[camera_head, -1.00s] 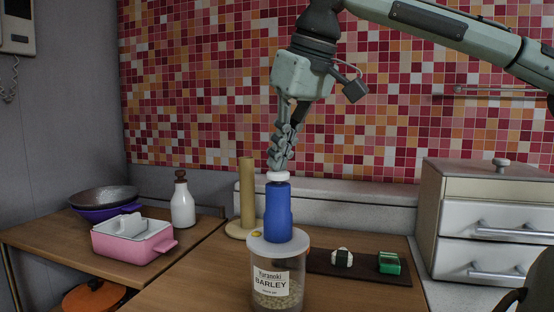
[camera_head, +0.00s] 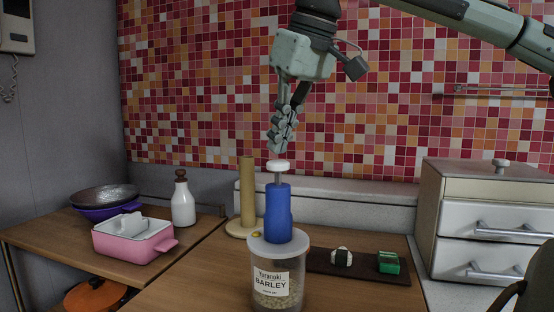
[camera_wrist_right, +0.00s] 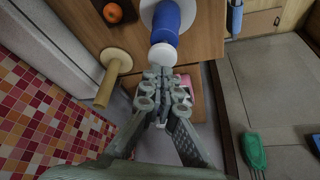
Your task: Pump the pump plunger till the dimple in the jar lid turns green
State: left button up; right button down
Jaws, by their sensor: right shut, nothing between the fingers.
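The jar (camera_head: 262,291), labelled BARLEY, stands on the wooden table with a pale lid (camera_head: 293,245). A blue pump (camera_head: 278,214) stands upright on the lid; its white plunger knob (camera_head: 278,165) is up, with a length of rod showing below it. The small dimple (camera_head: 256,234) in the lid looks yellowish. My right gripper (camera_head: 277,146) is shut and empty, pointing down just above the knob with a small gap. The right wrist view shows the knob (camera_wrist_right: 162,56) and blue pump (camera_wrist_right: 166,20) beyond the fingertips (camera_wrist_right: 165,82). My left gripper is out of view.
A wooden upright roll holder (camera_head: 247,195) stands close behind the jar. A dark board (camera_head: 325,266) with small items lies to the right, near a drawer unit (camera_head: 490,220). A pink dish (camera_head: 130,245) and white bottle (camera_head: 183,203) are on the left.

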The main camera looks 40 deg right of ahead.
aim_at(278, 161)
jog(key=shift+f, duration=0.1)
jog(key=shift+f+b, duration=0.45)
jog(key=shift+f, duration=1)
jog(key=shift+r+p, duration=0.45)
jog(key=shift+r, duration=1.1)
jog(key=shift+f, duration=0.1)
